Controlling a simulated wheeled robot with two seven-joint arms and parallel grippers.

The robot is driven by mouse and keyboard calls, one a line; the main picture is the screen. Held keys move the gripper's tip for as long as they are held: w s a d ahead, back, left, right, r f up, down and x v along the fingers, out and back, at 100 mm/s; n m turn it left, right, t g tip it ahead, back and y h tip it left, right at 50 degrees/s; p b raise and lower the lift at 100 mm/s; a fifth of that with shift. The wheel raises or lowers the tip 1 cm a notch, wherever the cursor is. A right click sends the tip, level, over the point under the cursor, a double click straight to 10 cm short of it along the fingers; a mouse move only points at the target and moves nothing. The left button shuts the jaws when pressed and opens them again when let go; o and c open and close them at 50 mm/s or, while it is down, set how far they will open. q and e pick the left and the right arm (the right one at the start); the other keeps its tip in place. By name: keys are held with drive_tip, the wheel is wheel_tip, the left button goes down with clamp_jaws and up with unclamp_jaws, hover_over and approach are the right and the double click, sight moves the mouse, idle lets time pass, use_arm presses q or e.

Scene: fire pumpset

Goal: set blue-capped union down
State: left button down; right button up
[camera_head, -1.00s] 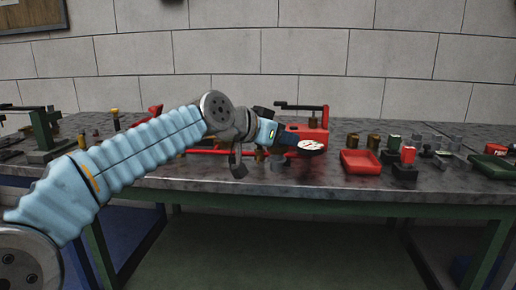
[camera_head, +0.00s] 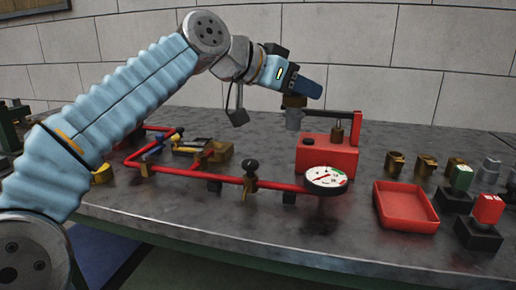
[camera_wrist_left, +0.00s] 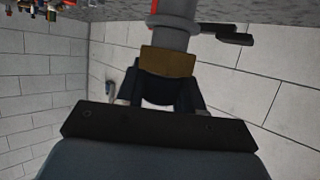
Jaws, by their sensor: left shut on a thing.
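My left gripper (camera_head: 297,93) reaches in from the left, raised above the table behind the red pump box. It is shut on a brass and grey fitting (camera_head: 293,116), which hangs below its fingers. In the left wrist view a brass block (camera_wrist_left: 168,62) lies between the dark fingers, with a grey cylinder (camera_wrist_left: 173,25) beyond it. No blue cap can be made out on this fitting; the fingers hide part of it. My right gripper is not in view.
The red pump box (camera_head: 327,158) stands below, with a white gauge (camera_head: 326,179) and red pipe (camera_head: 215,177) in front. A red tray (camera_head: 406,208) is at right, near several brass fittings (camera_head: 426,165) and green- and red-topped blocks (camera_head: 487,209). The front table strip is clear.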

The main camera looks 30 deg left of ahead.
use_arm(q)
drive_tip(key=shift+w+a+f+b, duration=0.3)
drive_tip(key=shift+w+a+f, duration=0.2)
drive_tip(key=shift+a+f, duration=1.5)
drive_tip(key=shift+w+a+f+b, duration=0.3)
drive_tip(key=shift+w+a+f, duration=0.2)
drive_tip(key=shift+a+f, duration=1.5)
drive_tip(key=shift+w+a+f+b, duration=0.3)
drive_tip(key=shift+w+a+f, duration=0.2)
drive_tip(key=shift+a+f, duration=1.45)
drive_tip(key=shift+d+f, duration=0.1)
